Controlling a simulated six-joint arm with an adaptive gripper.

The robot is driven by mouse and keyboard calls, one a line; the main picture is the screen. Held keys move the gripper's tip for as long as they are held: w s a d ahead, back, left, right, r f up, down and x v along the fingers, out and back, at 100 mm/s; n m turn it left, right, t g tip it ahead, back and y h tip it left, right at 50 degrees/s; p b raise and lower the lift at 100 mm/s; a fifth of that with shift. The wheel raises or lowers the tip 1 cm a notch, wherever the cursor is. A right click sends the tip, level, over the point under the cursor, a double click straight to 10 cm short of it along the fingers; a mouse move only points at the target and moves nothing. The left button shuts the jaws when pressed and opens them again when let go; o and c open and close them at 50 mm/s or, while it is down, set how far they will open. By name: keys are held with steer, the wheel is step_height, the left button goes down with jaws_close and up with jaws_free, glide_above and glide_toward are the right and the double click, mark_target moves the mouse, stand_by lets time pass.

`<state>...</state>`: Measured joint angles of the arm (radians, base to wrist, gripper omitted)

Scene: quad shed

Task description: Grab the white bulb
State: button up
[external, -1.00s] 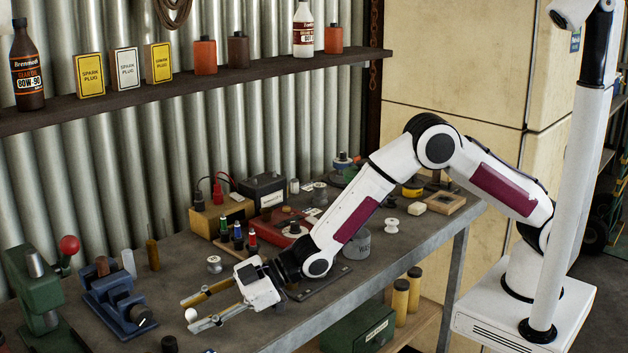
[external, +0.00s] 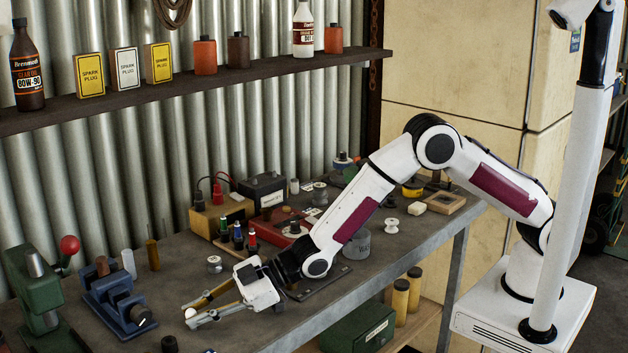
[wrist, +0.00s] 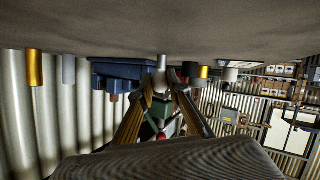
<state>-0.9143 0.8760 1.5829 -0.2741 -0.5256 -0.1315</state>
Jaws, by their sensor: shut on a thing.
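The white bulb (external: 190,313) is small and round and sits low at the bench's left front part. My gripper (external: 188,316) reaches left over the bench, and its two fingers are shut on the bulb at their tips. In the wrist view, which looks upside down, the fingers (wrist: 164,91) converge on a small pale upright thing (wrist: 162,62) that appears to be the bulb. The fingers hide part of it. I cannot tell whether it is clear of the bench top.
A blue vise (external: 118,303) and a green press (external: 36,293) stand left of my gripper. A dark round knob (external: 169,344) is near the front edge. Bare bench (external: 180,262) lies behind the fingers.

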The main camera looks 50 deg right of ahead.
steer(key=shift+r, duration=0.1)
step_height(320, 180, up, 10)
stand_by(0.7)
